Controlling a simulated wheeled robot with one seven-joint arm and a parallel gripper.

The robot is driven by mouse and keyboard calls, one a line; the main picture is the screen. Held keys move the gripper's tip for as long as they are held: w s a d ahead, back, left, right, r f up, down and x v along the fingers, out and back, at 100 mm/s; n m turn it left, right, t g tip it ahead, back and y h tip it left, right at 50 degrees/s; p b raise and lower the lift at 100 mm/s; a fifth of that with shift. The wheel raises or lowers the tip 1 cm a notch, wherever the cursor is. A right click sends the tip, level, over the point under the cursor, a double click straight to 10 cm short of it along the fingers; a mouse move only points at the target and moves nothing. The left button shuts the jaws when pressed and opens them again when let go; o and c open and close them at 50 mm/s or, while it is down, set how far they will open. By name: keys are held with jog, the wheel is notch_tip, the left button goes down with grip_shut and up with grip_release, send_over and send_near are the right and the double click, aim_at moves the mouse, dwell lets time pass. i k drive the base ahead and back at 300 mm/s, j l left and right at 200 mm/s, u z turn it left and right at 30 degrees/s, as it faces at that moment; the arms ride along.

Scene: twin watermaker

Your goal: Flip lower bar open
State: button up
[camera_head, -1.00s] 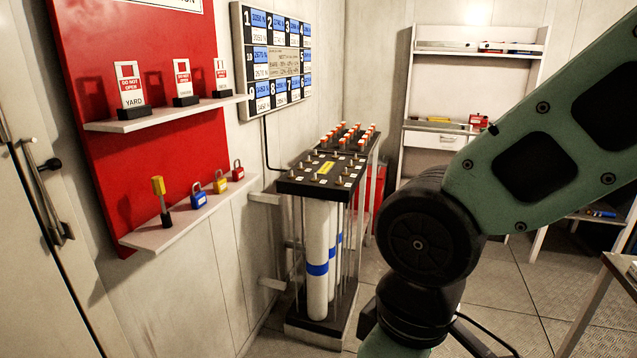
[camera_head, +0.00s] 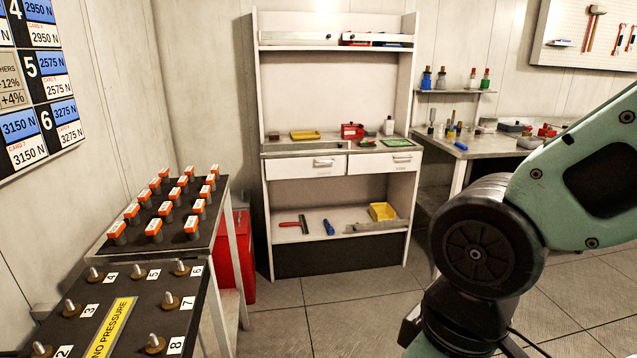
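A white shelf cabinet stands against the back wall. A white bar (camera_head: 290,37) runs across the front of its top shelf. On its lower shelf (camera_head: 345,217) lies a grey bar-like piece (camera_head: 377,226), in front of a yellow bin (camera_head: 382,211). I cannot tell which of these, if either, is the lower bar, or whether it is open or closed. My arm's elbow and green link fill the right side; my gripper is not in view.
A black plate with numbered bolts (camera_head: 140,290) stands at lower left, with a rack of orange-topped pieces (camera_head: 160,245) behind it. A red box (camera_head: 243,255) is beside the rack. A workbench (camera_head: 480,145) stands at right. Open tiled floor (camera_head: 330,310) lies before the cabinet.

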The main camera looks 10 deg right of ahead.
aim_at(356, 227)
jog(key=i+z, duration=0.4)
jog(key=i, duration=1.15)
jog(key=i+j, duration=0.35)
jog(key=i, duration=0.2)
jog(key=i+j, duration=0.35)
jog(key=i, duration=0.2)
jog(key=i+j+z, duration=0.1)
jog(key=i+j, duration=0.3)
jog(key=i, duration=0.1)
